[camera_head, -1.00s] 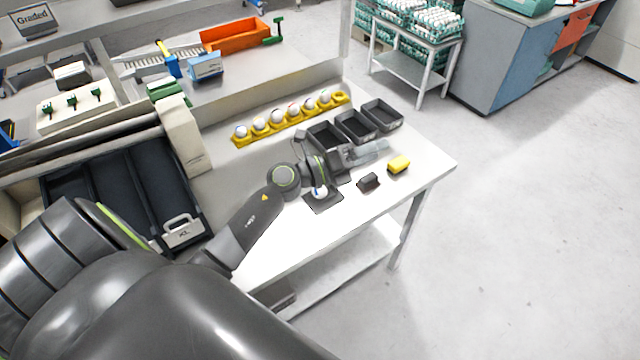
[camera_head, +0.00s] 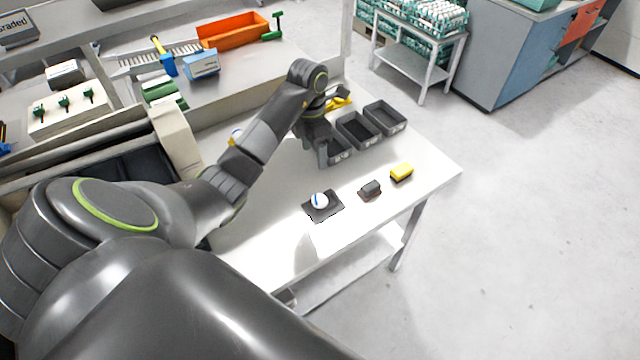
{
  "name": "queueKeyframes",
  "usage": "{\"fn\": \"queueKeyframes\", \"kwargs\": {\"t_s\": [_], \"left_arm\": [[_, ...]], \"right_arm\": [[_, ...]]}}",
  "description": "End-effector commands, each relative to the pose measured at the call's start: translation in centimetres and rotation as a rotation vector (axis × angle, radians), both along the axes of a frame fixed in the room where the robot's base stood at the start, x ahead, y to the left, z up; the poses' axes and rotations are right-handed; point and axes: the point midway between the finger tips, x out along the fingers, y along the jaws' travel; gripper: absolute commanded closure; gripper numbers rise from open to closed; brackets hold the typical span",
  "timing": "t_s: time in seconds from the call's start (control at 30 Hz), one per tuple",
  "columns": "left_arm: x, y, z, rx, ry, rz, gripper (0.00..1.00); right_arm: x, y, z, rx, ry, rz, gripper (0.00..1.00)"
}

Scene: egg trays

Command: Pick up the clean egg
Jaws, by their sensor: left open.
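A white egg (camera_head: 319,200) with a blue mark rests on a small dark pad (camera_head: 332,213) near the table's front edge. The yellow egg holder (camera_head: 341,102) is mostly hidden behind my left arm; only its right end and one egg (camera_head: 236,136) at its left end show. I cannot tell which egg is the clean one. My left gripper (camera_head: 321,150) points down at the left side of the leftmost black bin, behind the pad. It is open, and its fingertips are hard to make out. My right gripper is not in view.
Three black bins, among them the right one (camera_head: 385,116), stand in a row at the table's back right. A dark grey block (camera_head: 370,189) and a yellow sponge (camera_head: 401,172) lie right of the pad. The white table top (camera_head: 275,210) left of the pad is clear.

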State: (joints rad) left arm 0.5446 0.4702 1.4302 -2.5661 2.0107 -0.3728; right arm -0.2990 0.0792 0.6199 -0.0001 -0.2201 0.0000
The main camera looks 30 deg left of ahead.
Motion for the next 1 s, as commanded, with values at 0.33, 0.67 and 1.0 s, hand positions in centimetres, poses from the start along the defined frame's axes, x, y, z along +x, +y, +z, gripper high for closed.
{"fn": "queueKeyframes", "kwargs": {"t_s": [0.33, 0.67, 1.0], "left_arm": [[-0.2, -0.3, -3.9, 0.0, 0.001, 0.0, 0.35], [-0.4, -0.7, -7.8, -0.002, 0.001, 0.0, 0.35], [-0.6, -1.1, -11.6, -0.002, 0.001, 0.0, 0.35]], "right_arm": [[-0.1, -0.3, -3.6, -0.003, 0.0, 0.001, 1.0], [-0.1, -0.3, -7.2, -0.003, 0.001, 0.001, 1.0], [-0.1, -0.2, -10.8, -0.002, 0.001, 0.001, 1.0]]}}
